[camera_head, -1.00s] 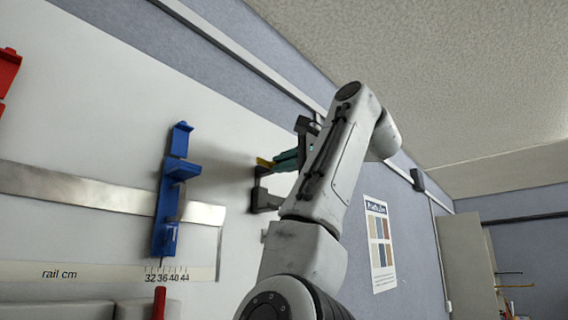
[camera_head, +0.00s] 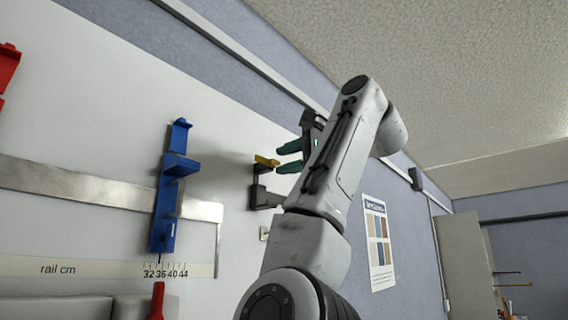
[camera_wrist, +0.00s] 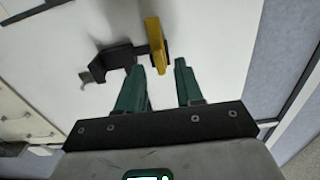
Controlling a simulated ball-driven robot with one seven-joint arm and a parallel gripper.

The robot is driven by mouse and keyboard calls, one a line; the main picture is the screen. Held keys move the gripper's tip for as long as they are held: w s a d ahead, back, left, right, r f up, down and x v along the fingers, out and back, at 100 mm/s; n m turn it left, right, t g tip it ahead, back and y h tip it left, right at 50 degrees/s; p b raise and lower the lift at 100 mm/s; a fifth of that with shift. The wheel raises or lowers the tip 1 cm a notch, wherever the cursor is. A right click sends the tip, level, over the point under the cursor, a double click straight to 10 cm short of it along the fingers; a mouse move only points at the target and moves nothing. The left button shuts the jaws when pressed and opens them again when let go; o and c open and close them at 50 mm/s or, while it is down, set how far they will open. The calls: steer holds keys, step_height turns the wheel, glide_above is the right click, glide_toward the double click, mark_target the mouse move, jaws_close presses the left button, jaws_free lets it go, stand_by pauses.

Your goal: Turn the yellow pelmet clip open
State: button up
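The yellow pelmet clip (camera_head: 266,161) sits on top of a dark bracket (camera_head: 262,197) on the white wall board. In the wrist view the clip (camera_wrist: 157,45) is a narrow yellow bar beside the dark bracket (camera_wrist: 115,57). My gripper (camera_head: 280,159) is just to the right of the clip, with its teal fingers spread apart. In the wrist view my gripper (camera_wrist: 159,66) is open and empty. The clip's near end lies at the gap between the fingertips. I cannot tell whether a finger touches it.
A blue clip (camera_head: 165,205) is mounted on the metal rail (camera_head: 80,187) to the left. A red piece (camera_head: 7,68) shows at the left edge. A scale strip labelled "rail cm" (camera_head: 100,268) runs below. A red-handled thing (camera_head: 157,300) stands under it.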

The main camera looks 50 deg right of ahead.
steer(key=s+b, duration=0.3)
steer(key=s, duration=0.6)
steer(key=shift+s+d, duration=0.2)
steer(key=shift+s, duration=0.1)
